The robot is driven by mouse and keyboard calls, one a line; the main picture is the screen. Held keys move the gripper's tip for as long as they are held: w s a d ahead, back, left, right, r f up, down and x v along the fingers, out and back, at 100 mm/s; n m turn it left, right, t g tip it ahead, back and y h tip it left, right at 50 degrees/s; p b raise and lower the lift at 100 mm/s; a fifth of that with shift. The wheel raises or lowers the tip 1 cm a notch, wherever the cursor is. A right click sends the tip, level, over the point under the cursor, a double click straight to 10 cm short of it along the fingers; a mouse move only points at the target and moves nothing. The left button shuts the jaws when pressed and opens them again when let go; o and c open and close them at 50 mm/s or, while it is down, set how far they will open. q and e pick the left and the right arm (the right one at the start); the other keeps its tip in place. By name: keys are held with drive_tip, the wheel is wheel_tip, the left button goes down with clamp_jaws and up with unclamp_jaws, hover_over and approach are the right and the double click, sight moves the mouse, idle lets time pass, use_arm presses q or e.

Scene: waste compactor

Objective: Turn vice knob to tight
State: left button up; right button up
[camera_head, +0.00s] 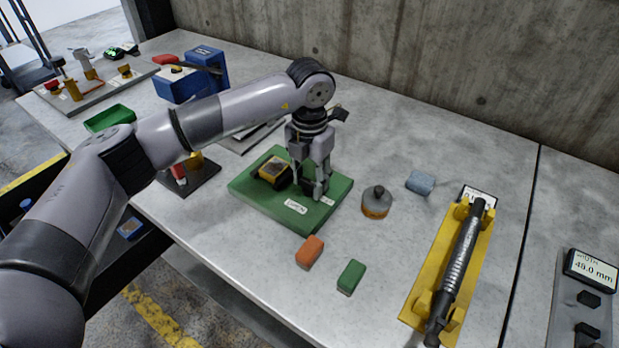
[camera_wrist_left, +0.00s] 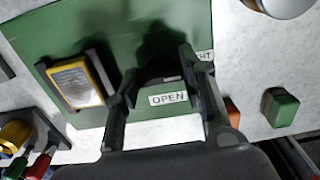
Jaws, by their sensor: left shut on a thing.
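The vice sits on a green base plate (camera_head: 250,187) on the table, with a black-and-yellow block (camera_head: 271,171) on its left side. The plate carries a label reading OPEN (camera_wrist_left: 168,98) and a second label, partly cut off, ending in HT (camera_wrist_left: 205,55). My left gripper (camera_head: 318,192) points down over the right part of the plate. Its fingers are shut on the dark vice knob (camera_wrist_left: 160,75), which is mostly hidden by the fingers and in shadow. The knob's exact angle cannot be told. My right gripper is not in view.
An orange block (camera_head: 310,251) and a green block (camera_head: 351,277) lie in front of the plate. A grey-and-orange round weight (camera_head: 376,203) and a blue-grey block (camera_head: 420,182) lie to its right. A yellow stand with a dark rod (camera_head: 455,265) is further right. A blue box (camera_head: 190,75) stands behind left.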

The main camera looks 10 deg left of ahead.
sight(310, 181)
use_arm(q)
drive_tip(key=o, duration=1.2)
drive_tip(key=shift+c, duration=0.2)
wheel_tip(310, 181, up, 12)
